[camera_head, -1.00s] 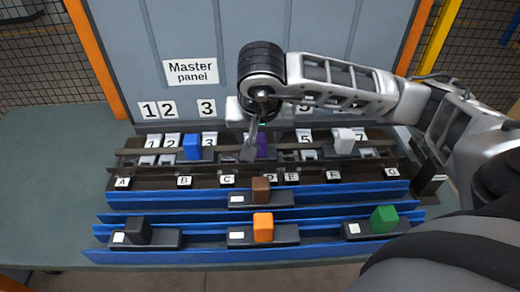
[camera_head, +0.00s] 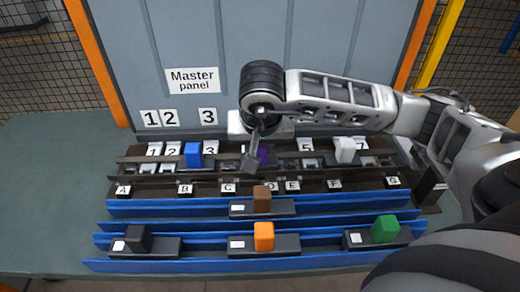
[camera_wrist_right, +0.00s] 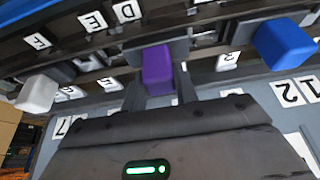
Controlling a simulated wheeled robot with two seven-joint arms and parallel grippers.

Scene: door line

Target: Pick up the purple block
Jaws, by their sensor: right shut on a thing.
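The purple block (camera_head: 264,154) stands in the rear row of the dark rack, between the blue and white blocks, partly hidden by my right gripper. In the right wrist view the purple block (camera_wrist_right: 157,70) shows upright between the two fingers. My right gripper (camera_head: 257,157) reaches down over it from the right and is shut on it. I cannot tell whether the block is clear of its holder. My left gripper is not in view.
A blue block (camera_head: 193,154) and a white block (camera_head: 345,150) stand in the same row. Brown (camera_head: 262,194), black (camera_head: 138,238), orange (camera_head: 264,236) and green (camera_head: 385,229) blocks stand nearer on blue rails. The Master panel (camera_head: 192,80) rises behind. The table's left side is bare.

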